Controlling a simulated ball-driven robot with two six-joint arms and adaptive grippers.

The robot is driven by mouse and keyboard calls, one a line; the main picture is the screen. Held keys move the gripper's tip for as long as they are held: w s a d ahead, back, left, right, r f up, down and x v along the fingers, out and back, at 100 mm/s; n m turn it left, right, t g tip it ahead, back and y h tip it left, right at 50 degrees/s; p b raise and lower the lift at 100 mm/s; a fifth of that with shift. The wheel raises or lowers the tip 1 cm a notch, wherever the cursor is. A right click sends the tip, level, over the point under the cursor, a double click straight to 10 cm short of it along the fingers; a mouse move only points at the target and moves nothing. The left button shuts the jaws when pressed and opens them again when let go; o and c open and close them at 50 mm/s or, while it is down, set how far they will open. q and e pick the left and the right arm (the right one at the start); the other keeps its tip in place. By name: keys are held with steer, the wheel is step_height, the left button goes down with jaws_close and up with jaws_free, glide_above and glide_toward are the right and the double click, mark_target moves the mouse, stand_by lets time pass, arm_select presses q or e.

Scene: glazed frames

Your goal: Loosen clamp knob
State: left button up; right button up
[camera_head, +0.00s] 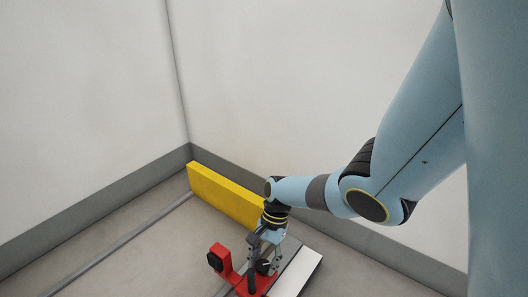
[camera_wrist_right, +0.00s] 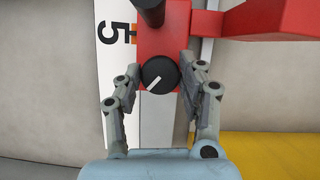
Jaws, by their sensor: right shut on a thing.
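The clamp is a red block (camera_wrist_right: 158,33) with a red arm reaching right in the right wrist view. In the head view its red body (camera_head: 223,259) stands low in the middle. A round black knob (camera_wrist_right: 160,75) with a white pointer line sits on the block's face; the line slants from lower left to upper right. My right gripper (camera_wrist_right: 165,72) has one finger on each side of the knob and is shut on it. In the head view the right gripper (camera_head: 264,262) reaches down onto the clamp and partly hides it. My left gripper is not in view.
A white strip (camera_wrist_right: 112,75) with a black 5 and an orange mark runs behind the clamp. A black post (camera_wrist_right: 150,12) sticks out above the knob. A yellow bar (camera_head: 225,195) stands along the wall behind my right forearm.

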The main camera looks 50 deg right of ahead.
steer(key=n+g, duration=0.1)
steer(key=n, duration=0.2)
steer(key=shift+w+n+h, duration=0.1)
steer(key=shift+n+h, duration=0.3)
steer(key=n+g, duration=0.1)
steer(key=n, duration=0.1)
steer(key=shift+a+n+h+b, duration=0.1)
steer(key=shift+n+h+b, duration=0.2)
steer(key=shift+n+b, duration=0.1)
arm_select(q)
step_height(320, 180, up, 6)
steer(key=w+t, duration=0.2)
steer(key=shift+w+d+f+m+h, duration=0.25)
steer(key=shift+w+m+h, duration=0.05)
arm_select(e)
steer(key=shift+w+n+g, duration=0.1)
steer(key=shift+n+g, duration=0.2)
steer(key=shift+n, duration=0.4)
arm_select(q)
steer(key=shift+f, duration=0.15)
arm_select(e)
steer(key=o, duration=1.1)
steer(key=shift+o, duration=0.2)
